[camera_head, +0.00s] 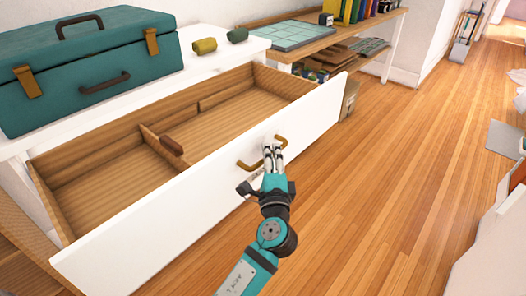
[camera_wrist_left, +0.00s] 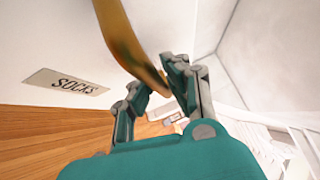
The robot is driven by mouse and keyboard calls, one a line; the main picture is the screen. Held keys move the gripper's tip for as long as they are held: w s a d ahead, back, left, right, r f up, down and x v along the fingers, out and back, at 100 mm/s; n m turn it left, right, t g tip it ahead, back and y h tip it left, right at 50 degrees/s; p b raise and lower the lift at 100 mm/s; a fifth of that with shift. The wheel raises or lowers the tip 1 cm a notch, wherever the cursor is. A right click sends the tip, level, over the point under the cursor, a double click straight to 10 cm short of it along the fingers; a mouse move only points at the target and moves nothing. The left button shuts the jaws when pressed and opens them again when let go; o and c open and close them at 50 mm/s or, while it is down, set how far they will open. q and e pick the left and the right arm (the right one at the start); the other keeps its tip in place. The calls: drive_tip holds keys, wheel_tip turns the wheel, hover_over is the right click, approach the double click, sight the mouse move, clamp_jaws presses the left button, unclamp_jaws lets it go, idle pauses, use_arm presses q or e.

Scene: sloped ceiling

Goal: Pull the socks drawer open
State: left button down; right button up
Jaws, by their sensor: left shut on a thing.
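The socks drawer (camera_head: 230,173) has a white front and a wooden inside with a divider. It stands pulled well out of the white unit in the head view. A brass handle (camera_head: 246,166) is on its front. My left gripper (camera_head: 273,147) is shut on the handle, in front of the drawer. In the left wrist view, the brass handle (camera_wrist_left: 128,42) runs down to the fingers of my left gripper (camera_wrist_left: 160,92), beside a label (camera_wrist_left: 67,83) reading SOCKS on the white front. My right gripper is not in view.
A teal case (camera_head: 85,70) and two rolled items, yellow (camera_head: 204,46) and green (camera_head: 238,35), lie on the unit's top. A small brown item (camera_head: 171,145) is in the drawer at the divider. Wooden floor (camera_head: 400,150) to the right is mostly clear.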

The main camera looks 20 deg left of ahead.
use_arm(q)
drive_tip(key=shift+s+d+f, duration=0.15)
drive_tip(key=shift+f, duration=0.2)
drive_tip(key=c, duration=1.4)
unclamp_jaws()
drive_tip(key=shift+o, duration=0.3)
drive_tip(key=shift+r, duration=0.15)
drive_tip(key=v, duration=1.2)
drive_tip(key=shift+r, duration=0.1)
